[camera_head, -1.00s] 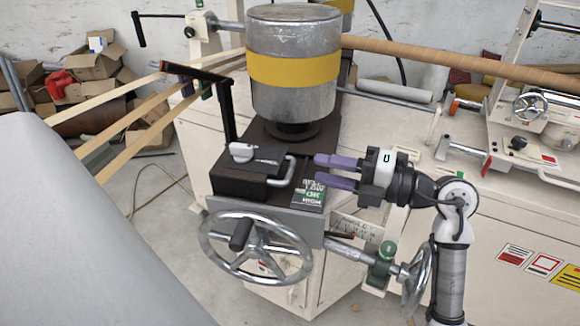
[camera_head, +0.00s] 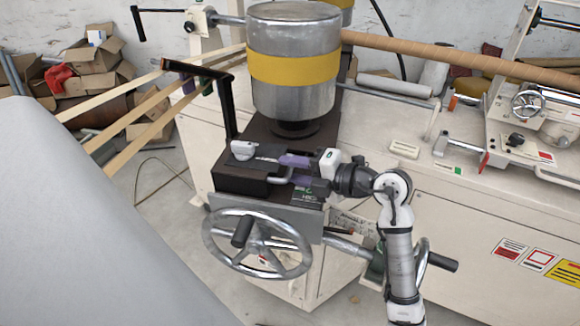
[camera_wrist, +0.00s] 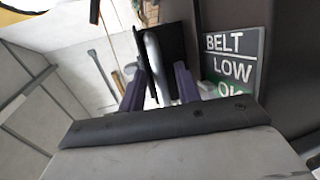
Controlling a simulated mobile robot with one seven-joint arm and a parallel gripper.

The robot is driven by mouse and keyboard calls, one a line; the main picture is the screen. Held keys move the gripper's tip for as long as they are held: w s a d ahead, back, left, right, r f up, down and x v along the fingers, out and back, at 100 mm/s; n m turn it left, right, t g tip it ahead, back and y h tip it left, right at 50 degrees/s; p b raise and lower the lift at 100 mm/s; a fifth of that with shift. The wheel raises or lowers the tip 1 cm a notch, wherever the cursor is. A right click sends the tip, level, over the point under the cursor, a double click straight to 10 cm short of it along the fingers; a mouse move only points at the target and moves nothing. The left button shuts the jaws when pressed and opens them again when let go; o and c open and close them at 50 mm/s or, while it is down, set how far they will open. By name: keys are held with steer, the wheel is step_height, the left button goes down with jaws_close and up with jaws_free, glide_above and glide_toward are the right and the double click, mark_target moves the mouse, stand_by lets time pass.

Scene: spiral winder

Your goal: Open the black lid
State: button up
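The black lid (camera_head: 268,153) lies on top of the dark brown box (camera_head: 235,180), and a metal handle (camera_head: 283,178) bends out at its right front. My gripper (camera_head: 291,170) has reached the lid from the right. Its two purple fingers are apart, with the handle between them. In the wrist view the fingers of my gripper (camera_wrist: 160,82) stand on either side of the metal handle (camera_wrist: 154,62) and the dark lid edge (camera_wrist: 146,72). Gaps seem to show beside the handle; I cannot tell whether either finger touches it.
A BELT/LOW/OK label (camera_wrist: 232,62) is close to the right finger. A spoked handwheel (camera_head: 257,243) is below the box. A metal drum with a yellow band (camera_head: 293,70) stands behind the lid. A black upright post (camera_head: 229,108) rises at the back left.

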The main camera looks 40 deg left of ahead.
steer(key=shift+s+a+f, duration=0.1)
steer(key=shift+a, duration=0.35)
jaws_close()
